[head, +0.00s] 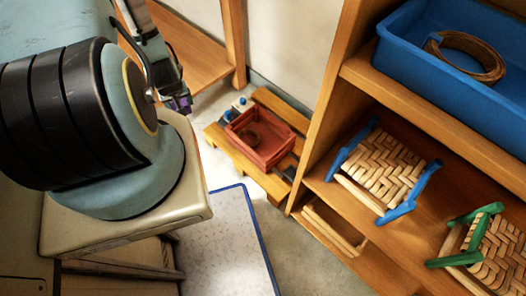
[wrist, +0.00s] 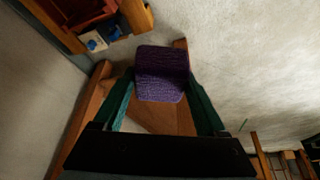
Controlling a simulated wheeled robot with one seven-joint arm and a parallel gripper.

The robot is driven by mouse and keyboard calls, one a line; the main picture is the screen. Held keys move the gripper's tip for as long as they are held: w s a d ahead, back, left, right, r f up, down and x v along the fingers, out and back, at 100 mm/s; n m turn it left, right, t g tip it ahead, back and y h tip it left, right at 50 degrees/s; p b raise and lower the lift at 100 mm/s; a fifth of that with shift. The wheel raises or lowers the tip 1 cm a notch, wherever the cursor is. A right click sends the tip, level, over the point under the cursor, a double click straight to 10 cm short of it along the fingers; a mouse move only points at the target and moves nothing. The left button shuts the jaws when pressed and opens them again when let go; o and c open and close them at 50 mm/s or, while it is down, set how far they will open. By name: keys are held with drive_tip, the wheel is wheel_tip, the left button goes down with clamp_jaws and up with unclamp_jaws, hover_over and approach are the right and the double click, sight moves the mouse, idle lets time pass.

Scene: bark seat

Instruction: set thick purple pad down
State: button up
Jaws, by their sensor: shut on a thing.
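My gripper (head: 178,98) is shut on the thick purple pad (wrist: 161,72). In the wrist view the pad is a blocky, rough-textured purple piece between the two green fingers, sticking out past their tips. In the head view only a small purple bit of the pad (head: 183,105) shows at the end of my arm; the rest is hidden. The pad is held above a wooden surface (wrist: 177,120) in the wrist view; I cannot tell the gap beneath it.
A low wooden stand holds a red tray (head: 286,148) with a dark ring inside. At right, shelves carry a blue bin (head: 392,28) with a coil (head: 478,62) and woven seats framed in blue (head: 375,174) and green (head: 502,245). A blue-edged pale mat (head: 232,225) lies on the floor.

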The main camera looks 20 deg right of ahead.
drive_tip(key=w+d+f+n+b, duration=0.25)
drive_tip(key=d+f+b, duration=0.45)
drive_tip(key=f+b, duration=0.4)
drive_tip(key=n+y+b, duration=0.2)
drive_tip(key=b, duration=2.2)
hover_over(264, 147)
drive_tip(key=s, duration=0.2)
wheel_tip(264, 147, down, 16)
drive_tip(key=shift+g, duration=0.3)
drive_tip(key=f+b, duration=0.2)
drive_tip(key=f, duration=0.1)
drive_tip(key=f+b, duration=0.2)
drive_tip(key=f, duration=0.1)
drive_tip(key=f+b, duration=0.2)
drive_tip(key=f, duration=0.1)
drive_tip(key=shift+w+d+f+b, duration=0.2)
drive_tip(key=shift+w+d+b, duration=0.1)
drive_tip(key=shift+d, duration=0.1)
drive_tip(key=shift+r, duration=0.15)
drive_tip(key=o, duration=1.4)
